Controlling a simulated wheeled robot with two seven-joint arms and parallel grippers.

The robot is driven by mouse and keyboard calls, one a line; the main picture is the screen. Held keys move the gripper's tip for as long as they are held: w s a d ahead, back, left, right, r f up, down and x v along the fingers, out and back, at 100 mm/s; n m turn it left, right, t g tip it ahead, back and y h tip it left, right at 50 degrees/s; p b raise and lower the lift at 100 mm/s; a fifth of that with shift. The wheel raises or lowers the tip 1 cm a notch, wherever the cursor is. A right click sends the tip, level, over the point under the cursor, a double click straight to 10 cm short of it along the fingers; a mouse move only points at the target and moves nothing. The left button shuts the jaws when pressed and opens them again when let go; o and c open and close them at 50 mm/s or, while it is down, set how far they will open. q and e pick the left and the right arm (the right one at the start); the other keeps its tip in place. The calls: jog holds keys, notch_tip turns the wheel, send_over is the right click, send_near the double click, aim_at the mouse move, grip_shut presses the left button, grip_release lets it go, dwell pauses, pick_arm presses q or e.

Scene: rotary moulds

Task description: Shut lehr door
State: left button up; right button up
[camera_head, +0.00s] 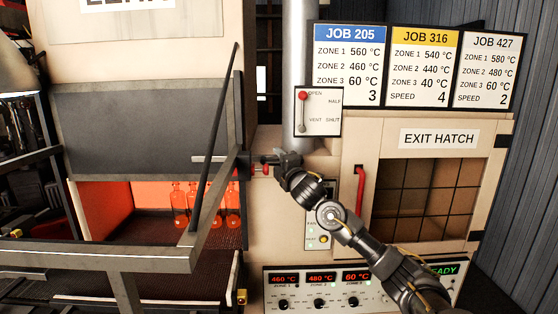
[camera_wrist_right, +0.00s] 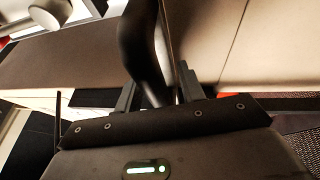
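The lehr door appears to be the dark grey panel (camera_head: 140,125) on the left in the head view. It hangs above a glowing opening (camera_head: 105,210), whose lower part is uncovered. A pale bar (camera_head: 210,159) shows near its lower right corner. My right gripper (camera_head: 264,167) is just right of the door, at a small red-tipped part (camera_head: 257,169). In the right wrist view, the fingers (camera_wrist_right: 158,92) stand apart with a dark, blurred bar (camera_wrist_right: 143,45) between them; whether they grip it is unclear. My left gripper is out of view.
Several orange-lit bottles (camera_head: 205,203) stand inside the opening. A grey metal frame (camera_head: 120,258) crosses in front. A lever panel with a red knob (camera_head: 302,96) is above my right gripper. A control panel (camera_head: 320,287) is below, the exit hatch (camera_head: 425,195) right.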

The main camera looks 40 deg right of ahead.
jog(key=shift+r, duration=0.1)
grip_shut()
jog(key=shift+d, duration=0.1)
